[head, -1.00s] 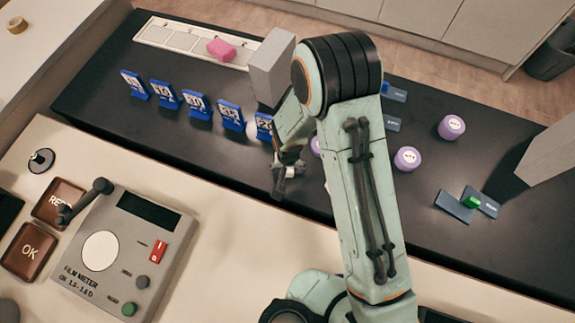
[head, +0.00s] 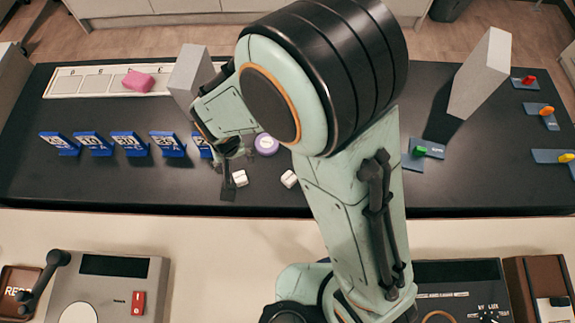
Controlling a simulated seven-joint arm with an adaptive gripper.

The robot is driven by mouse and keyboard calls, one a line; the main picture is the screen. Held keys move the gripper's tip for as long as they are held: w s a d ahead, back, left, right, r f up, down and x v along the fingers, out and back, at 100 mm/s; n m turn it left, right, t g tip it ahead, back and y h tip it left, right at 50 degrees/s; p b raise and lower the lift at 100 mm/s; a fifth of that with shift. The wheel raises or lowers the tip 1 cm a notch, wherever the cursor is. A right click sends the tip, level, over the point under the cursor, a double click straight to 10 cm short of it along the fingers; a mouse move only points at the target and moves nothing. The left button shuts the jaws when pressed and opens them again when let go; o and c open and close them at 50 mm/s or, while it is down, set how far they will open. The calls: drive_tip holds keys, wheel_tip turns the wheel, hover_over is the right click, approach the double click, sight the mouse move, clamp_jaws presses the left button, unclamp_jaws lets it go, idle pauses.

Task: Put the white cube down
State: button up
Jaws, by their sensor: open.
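One small white cube (head: 240,178) is at the fingers of my gripper (head: 233,181), low over the black table. A second white cube (head: 289,178) rests on the table to the right, beside my arm. My gripper points down and is open. A dark finger shows just left of the first cube; the other finger is hard to make out. I cannot tell whether the first cube touches the table or a finger.
Several blue number stands (head: 129,144) line the left, the last partly behind my gripper. A purple round container (head: 266,145) stands close behind the cubes. Grey blocks (head: 196,75) (head: 480,75) stand farther back. A pink object (head: 137,81) lies on the white strip (head: 100,81).

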drive_tip(key=s+d+r+m+g, duration=0.1)
drive_tip(key=s+d+r+m, duration=0.3)
drive_tip(key=d+r, duration=0.95)
drive_tip(key=s+d, duration=0.6)
drive_tip(key=s, duration=0.3)
drive_tip(key=shift+r+n+g, duration=0.3)
drive_tip(key=shift+r+g, duration=0.05)
drive_tip(key=shift+g, duration=0.05)
